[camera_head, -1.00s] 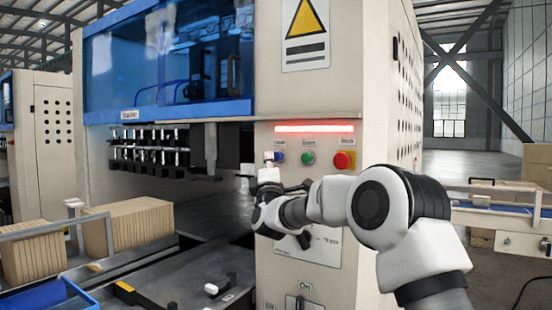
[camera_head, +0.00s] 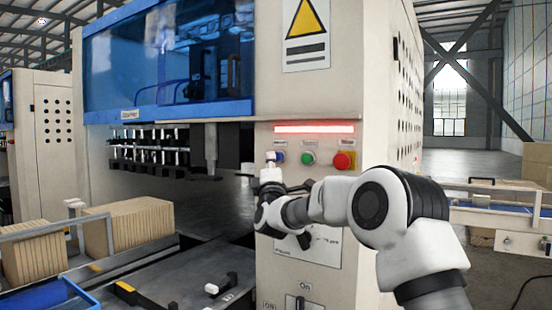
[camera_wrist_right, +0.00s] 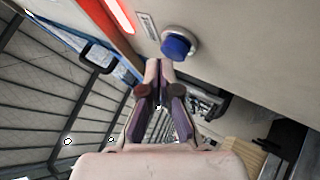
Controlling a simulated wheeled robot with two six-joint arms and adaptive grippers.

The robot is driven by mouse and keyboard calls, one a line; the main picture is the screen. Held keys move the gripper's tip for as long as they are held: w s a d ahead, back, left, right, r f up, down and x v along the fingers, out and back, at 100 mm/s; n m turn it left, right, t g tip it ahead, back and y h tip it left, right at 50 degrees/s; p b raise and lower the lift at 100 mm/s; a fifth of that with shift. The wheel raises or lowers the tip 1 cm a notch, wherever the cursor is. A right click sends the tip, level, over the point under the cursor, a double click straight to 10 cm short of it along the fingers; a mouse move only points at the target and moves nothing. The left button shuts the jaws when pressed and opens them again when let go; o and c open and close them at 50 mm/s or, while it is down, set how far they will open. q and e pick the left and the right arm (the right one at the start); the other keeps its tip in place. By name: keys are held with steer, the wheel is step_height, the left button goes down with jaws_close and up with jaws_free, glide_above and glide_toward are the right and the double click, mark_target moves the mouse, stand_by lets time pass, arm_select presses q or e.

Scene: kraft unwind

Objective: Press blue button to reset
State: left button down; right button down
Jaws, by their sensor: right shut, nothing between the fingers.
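The blue button (camera_head: 279,157) sits on the machine's front panel, at the left of a row of three, under a lit red light bar (camera_head: 314,129). My right gripper (camera_head: 270,156) is in front of the panel, with its tip just left of the blue button and partly over it. In the right wrist view the blue button (camera_wrist_right: 178,46) shows whole, on a pale round collar. My right gripper (camera_wrist_right: 158,66) is shut and empty there, its fingertips below and left of the button. I cannot tell whether they touch it. My left gripper is not in view.
A green button (camera_head: 308,158) and a red button (camera_head: 344,160) sit to the right of the blue one. A knob switch (camera_head: 300,302) is lower on the panel. Stacked cardboard (camera_head: 128,226) stands at left, and a conveyor (camera_head: 500,213) stands at right.

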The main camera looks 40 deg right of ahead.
steer(key=shift+w+d+p, duration=0.25)
steer(key=shift+d+p, duration=0.1)
steer(key=shift+d, duration=0.2)
stand_by(0.4)
stand_by(0.4)
steer(key=shift+s+a+b, duration=0.4)
steer(key=shift+a, duration=0.45)
steer(key=a, duration=0.1)
steer(key=s+a+b, duration=0.1)
steer(key=a, duration=0.1)
steer(key=s+a, duration=0.1)
steer(key=shift+a, duration=0.35)
steer(key=shift+w+f, duration=0.1)
steer(key=shift+f, duration=0.05)
stand_by(0.3)
